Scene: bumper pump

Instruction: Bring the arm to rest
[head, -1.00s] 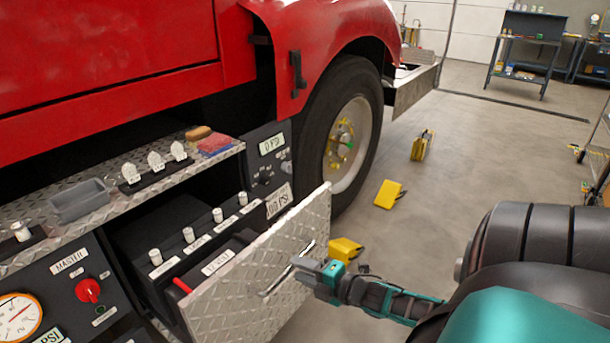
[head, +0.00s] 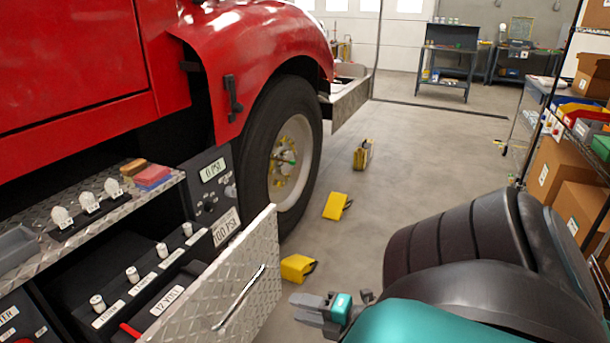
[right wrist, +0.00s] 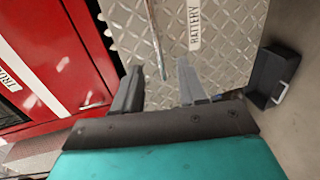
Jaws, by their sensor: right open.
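My right gripper (head: 312,308) is open and empty, to the right of the pulled-out diamond-plate drawer front in the head view. In the right wrist view its two fingers (right wrist: 158,85) are spread apart, with the drawer front (right wrist: 225,55) beyond them. The drawer's bar handle (head: 238,298) stands clear to the left of the gripper in the head view. The handle also shows in the right wrist view (right wrist: 153,35), with a "BATTERY" label beside it. My left gripper is not in view.
The red truck (head: 70,60) and its wheel (head: 283,155) fill the left. Yellow wedge blocks (head: 335,206) lie on the floor. A shelf rack with cardboard boxes (head: 560,175) stands at the right.

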